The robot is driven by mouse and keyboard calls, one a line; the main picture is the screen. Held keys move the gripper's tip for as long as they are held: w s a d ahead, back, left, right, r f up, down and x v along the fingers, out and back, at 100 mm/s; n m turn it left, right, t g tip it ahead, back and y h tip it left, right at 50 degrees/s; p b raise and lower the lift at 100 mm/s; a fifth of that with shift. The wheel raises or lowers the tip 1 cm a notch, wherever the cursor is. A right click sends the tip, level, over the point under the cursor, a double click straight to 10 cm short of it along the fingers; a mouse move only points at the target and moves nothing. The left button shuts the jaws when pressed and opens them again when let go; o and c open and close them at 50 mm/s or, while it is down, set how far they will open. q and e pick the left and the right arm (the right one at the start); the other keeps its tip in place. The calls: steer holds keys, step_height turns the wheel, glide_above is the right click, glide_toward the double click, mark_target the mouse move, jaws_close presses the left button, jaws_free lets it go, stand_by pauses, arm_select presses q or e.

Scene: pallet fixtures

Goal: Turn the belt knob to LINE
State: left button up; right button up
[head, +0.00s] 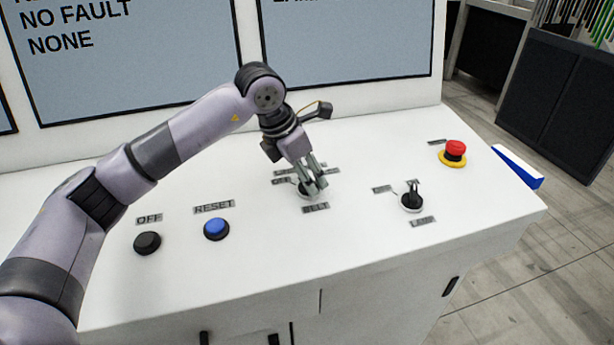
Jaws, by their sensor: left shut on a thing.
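The belt knob (303,190) sits on the white console top, with a "BELT" label (316,208) in front of it. Small position labels lie behind and beside it, partly covered by my fingers, and I cannot read LINE among them. My left gripper (314,184) comes down from above with its fingers closed around the knob. The fingers hide most of the knob, so I cannot tell which way it points. My right gripper does not show.
On the console (270,275) are a black OFF button (147,243), a blue RESET button (217,229), a second black knob (411,200) to the right and a red emergency button (455,149). Screens (150,50) stand behind. The console top between the controls is clear.

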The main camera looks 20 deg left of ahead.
arm_select(q)
steer(key=o, duration=1.2)
steer(key=shift+c, duration=0.2)
steer(key=shift+r, duration=0.1)
steer(key=v, duration=1.2)
